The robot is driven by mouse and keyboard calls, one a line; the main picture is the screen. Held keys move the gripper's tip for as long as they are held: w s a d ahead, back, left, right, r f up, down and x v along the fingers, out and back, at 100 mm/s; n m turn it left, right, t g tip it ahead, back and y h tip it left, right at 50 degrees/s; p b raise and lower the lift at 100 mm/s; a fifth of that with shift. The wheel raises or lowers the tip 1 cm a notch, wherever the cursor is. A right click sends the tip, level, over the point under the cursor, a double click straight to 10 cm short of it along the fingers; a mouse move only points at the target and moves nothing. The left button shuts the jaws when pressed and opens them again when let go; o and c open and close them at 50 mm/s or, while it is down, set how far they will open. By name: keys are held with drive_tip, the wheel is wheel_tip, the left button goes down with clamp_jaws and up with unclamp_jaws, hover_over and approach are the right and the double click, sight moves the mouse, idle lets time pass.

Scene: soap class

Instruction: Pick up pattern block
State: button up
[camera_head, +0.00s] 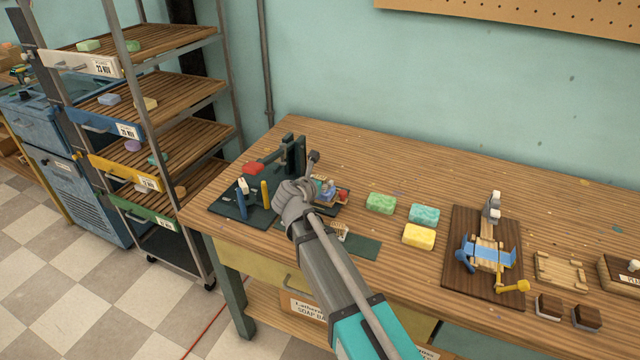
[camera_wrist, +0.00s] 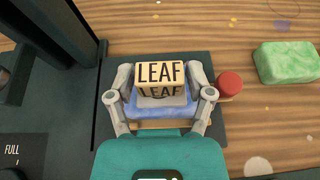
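The pattern block (camera_wrist: 160,72) is a pale wooden block with LEAF in dark letters on its face. In the wrist view it sits on a blue piece (camera_wrist: 162,108) over a dark plate. My gripper (camera_wrist: 160,80) has one grey finger on each side of the block, spread apart. The fingers look very close to the block's sides; whether they touch is hard to tell. In the head view my gripper (camera_head: 303,190) is over the dark green press stand, and its hand hides part of the things there.
A red round knob (camera_wrist: 229,83) is just right of the right finger. The press's dark upright (camera_wrist: 55,40) stands close on the left. Green soap (camera_head: 381,203), teal soap (camera_head: 424,214) and yellow soap (camera_head: 419,235) lie to the right, before a wooden jig (camera_head: 487,250).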

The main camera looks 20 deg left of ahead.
clamp_jaws()
drive_tip(key=shift+r, duration=0.1)
wheel_tip(320, 180, up, 3)
drive_tip(key=p, duration=0.3)
drive_tip(key=s+d+r+p, duration=0.2)
drive_tip(key=s+r+p, duration=0.7)
drive_tip(key=s, duration=0.4)
drive_tip(key=shift+s+d+r+p, duration=0.35)
drive_tip(key=shift+s+r+p, duration=0.05)
drive_tip(key=shift+p, duration=0.1)
